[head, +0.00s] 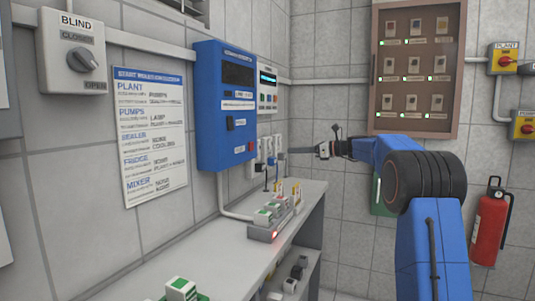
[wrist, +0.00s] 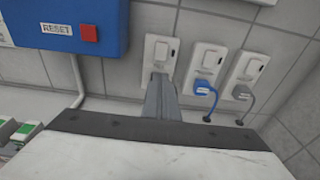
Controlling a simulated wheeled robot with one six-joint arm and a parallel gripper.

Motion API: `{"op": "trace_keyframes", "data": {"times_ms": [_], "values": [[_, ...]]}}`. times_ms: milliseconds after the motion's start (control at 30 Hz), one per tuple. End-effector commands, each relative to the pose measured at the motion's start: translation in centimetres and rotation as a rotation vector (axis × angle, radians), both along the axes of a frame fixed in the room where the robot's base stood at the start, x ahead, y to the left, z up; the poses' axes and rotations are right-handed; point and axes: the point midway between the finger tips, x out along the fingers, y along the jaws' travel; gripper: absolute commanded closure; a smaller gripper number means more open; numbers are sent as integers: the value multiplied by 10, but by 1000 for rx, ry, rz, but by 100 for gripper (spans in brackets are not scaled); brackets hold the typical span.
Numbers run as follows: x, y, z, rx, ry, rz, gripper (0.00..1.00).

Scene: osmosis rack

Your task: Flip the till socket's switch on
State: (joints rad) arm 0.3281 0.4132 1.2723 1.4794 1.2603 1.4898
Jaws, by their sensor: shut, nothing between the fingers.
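Three white wall sockets with rocker switches stand in a row in the wrist view: a left socket (wrist: 160,50), a middle socket (wrist: 208,57) holding a blue plug (wrist: 207,87), and a right socket (wrist: 248,68) holding a grey plug (wrist: 241,92). Their labels are too small to read, so I cannot tell which is the till socket. My gripper (wrist: 159,78) is shut and empty, its tips over the lower part of the left socket in the picture; contact cannot be told. My gripper (head: 322,150) also shows right of the sockets in the head view.
A blue wall box (head: 223,105) hangs left of the sockets, with a red button (wrist: 88,33) labelled RESET. Below, a grey bench (head: 180,248) carries a tray (head: 262,234) of small blocks. A fire extinguisher (head: 488,225) hangs at right.

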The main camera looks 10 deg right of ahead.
Motion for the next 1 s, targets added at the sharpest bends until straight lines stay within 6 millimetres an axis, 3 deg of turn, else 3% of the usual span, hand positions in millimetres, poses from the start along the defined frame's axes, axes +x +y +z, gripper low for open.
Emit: {"op": "trace_keyframes", "data": {"times_ms": [167,733,1000], "values": [[5,8,-1,-1,-1,1,100],[60,85,-13,-1,0,3,100],[78,108,-17,-1,0,1,100]]}}
